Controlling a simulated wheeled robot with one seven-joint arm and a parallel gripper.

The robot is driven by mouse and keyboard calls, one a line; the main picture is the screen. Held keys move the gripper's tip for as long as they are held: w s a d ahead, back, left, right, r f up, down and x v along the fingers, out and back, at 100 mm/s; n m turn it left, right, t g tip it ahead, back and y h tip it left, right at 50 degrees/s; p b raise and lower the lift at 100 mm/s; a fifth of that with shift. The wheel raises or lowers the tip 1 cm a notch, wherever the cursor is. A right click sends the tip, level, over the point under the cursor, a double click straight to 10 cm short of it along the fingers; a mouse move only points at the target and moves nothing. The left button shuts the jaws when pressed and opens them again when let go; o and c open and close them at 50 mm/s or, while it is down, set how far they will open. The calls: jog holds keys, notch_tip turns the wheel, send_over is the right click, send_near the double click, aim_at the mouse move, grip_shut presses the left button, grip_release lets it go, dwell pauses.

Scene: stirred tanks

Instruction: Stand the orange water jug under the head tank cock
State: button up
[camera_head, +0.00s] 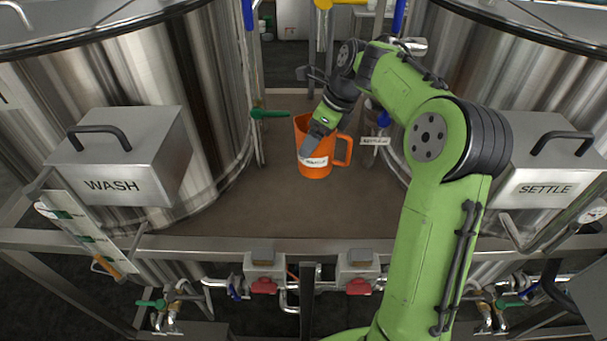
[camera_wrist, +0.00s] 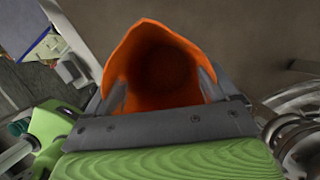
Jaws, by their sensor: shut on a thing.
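The orange water jug (camera_head: 316,172) is upright between the two big tanks, with its handle to the right and a white label on its front. It is on or just above the brown deck; I cannot tell which. My gripper (camera_head: 316,140) reaches down to the jug from above and is shut on it, apparently at the wall. In the wrist view the open orange mouth of the jug (camera_wrist: 165,50) shows between and beyond the fingers (camera_wrist: 160,92). A green lever (camera_head: 270,114) sticks out just left of the jug. I cannot tell which fitting is the head tank cock.
The WASH tank (camera_head: 190,90) stands on the left and the SETTLE tank (camera_head: 530,85) on the right, each with a grey box in front. A small white tag (camera_head: 375,141) is right of the jug. The brown deck (camera_head: 270,208) in front is clear.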

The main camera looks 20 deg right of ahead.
aim_at(316, 169)
jog(key=f, duration=0.1)
jog(key=s+f+b, duration=0.1)
jog(key=f, duration=0.2)
jog(key=shift+s+f, duration=0.3)
jog(key=shift+f, duration=0.1)
jog(key=f, duration=0.3)
jog(key=f+b, duration=0.1)
jog(key=f, duration=0.1)
jog(key=shift+w, duration=0.35)
jog(key=shift+s+r, duration=0.1)
jog(key=shift+r, duration=0.05)
